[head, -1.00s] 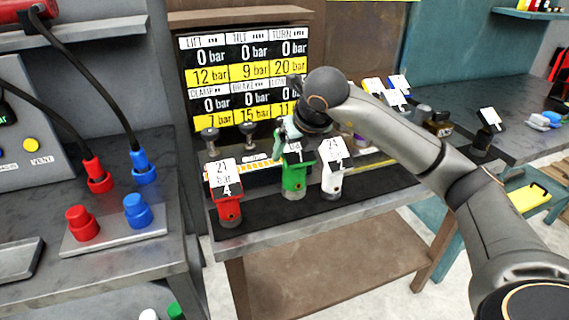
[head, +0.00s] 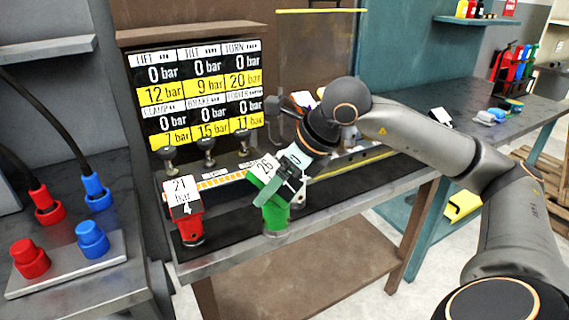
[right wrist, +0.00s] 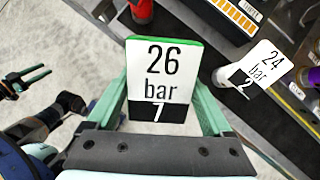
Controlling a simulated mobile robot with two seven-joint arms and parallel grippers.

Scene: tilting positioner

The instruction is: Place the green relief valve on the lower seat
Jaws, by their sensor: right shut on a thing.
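The green relief valve (head: 276,217) stands on the dark strip at the bench's front, with its white label tilted. My right gripper (head: 285,180) is shut on it. In the right wrist view its label (right wrist: 160,75) reads 26 bar, 1, between the two teal fingers (right wrist: 165,100). In the right wrist view, my left gripper (right wrist: 28,80) shows small at the left edge, its teal fingers apart and empty. I cannot make out a lower seat in these frames.
A red valve (head: 189,223) labelled 21 bar stands left of the green one. A pressure board (head: 205,95) stands behind.

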